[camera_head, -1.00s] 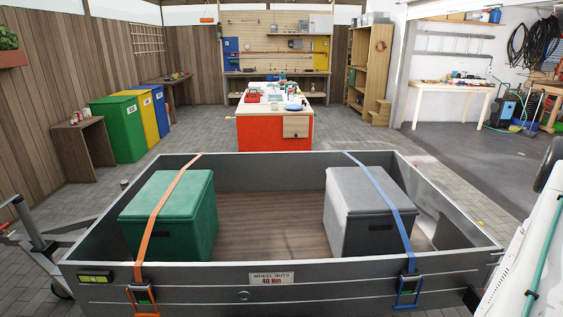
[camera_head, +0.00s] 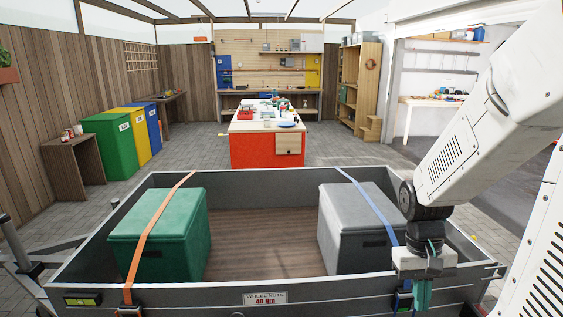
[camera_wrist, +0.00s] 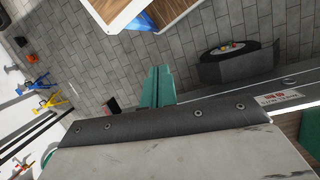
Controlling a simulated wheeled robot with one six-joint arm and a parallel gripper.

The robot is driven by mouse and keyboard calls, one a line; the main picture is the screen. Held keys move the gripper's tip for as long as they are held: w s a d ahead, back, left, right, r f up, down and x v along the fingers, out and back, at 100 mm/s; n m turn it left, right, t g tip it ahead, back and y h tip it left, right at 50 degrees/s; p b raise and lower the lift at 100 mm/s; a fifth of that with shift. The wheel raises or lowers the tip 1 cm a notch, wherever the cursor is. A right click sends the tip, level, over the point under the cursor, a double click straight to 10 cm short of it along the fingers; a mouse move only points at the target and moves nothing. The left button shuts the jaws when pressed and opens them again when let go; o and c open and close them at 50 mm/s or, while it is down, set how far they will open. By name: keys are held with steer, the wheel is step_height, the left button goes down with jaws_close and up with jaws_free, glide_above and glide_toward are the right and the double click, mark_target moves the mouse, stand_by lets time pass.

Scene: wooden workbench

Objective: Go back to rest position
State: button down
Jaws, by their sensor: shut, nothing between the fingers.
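My gripper (camera_head: 421,296) hangs at the right of the head view, at the end of my white arm, pointing down. Its teal fingers are shut and empty. It shows in front of the right end of the grey trailer's near wall (camera_head: 210,301); I cannot tell the gap. In the wrist view my teal gripper fingers (camera_wrist: 158,87) are together, with grey paving behind them. The trailer holds a green box (camera_head: 155,240) at left, under an orange strap (camera_head: 150,235), and a grey box (camera_head: 350,235) at right, under a blue strap (camera_head: 372,204).
An orange workbench (camera_head: 252,151) with tools stands beyond the trailer. Green (camera_head: 108,146), yellow and blue bins stand at the left, near a small wooden table (camera_head: 70,168). The wrist view shows a dark wheel (camera_wrist: 236,62) on the paving.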

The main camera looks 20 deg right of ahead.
steer(key=s+a+r+n+t, duration=0.2)
steer(key=a+r, duration=0.5)
steer(key=s+a+r+n+t, duration=0.1)
steer(key=a+r+n+t, duration=0.1)
steer(key=a+r, duration=0.5)
steer(key=shift+s+a+n, duration=0.35)
steer(key=shift+a+n, duration=0.15)
steer(key=shift+a, duration=0.3)
steer(key=shift+d+r, duration=0.1)
